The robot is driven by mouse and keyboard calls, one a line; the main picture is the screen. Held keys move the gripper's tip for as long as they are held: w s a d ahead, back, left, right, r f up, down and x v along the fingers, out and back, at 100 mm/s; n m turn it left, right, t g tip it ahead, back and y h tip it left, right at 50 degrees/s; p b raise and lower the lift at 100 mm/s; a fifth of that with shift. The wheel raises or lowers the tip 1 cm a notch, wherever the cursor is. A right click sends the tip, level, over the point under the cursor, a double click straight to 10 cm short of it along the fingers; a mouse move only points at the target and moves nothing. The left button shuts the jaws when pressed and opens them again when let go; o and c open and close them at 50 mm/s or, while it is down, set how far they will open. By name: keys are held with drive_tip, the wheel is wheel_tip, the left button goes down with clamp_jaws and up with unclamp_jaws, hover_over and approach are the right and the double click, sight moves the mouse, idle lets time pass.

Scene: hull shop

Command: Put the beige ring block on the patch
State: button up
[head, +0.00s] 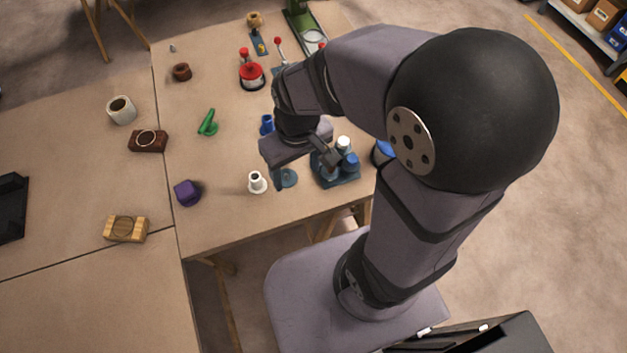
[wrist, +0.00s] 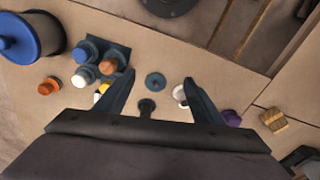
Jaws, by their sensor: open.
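A thick off-white to beige hollow cylinder (head: 121,110), the closest match to the beige ring block, stands at the left of the head view, its dark hole facing up. It is far from my gripper. I cannot tell for sure which thing is the patch; a flat teal disc (wrist: 155,82) lies on the table below my gripper. My gripper (wrist: 159,78) is open and empty above the table's near part, with its jaws to either side of the disc in the wrist view. In the head view my wrist hides much of the fingers.
A white flanged piece (head: 257,182) stands beside my gripper, and a blue peg tray (head: 349,181) is to its right. A purple block (head: 187,193), wooden block (head: 126,229), brown block (head: 148,141) and green piece (head: 208,122) lie leftward. Bare table separates them.

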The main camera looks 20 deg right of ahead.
drive_tip(key=s+d+m, duration=0.2)
drive_tip(key=s+d, duration=0.2)
drive_tip(key=shift+s+d+f+g, duration=0.25)
drive_tip(key=shift+s+f+g, duration=0.05)
drive_tip(key=shift+f+g, duration=0.1)
wheel_tip(320, 180, up, 4)
drive_tip(key=p, duration=0.3)
drive_tip(key=shift+f, duration=0.25)
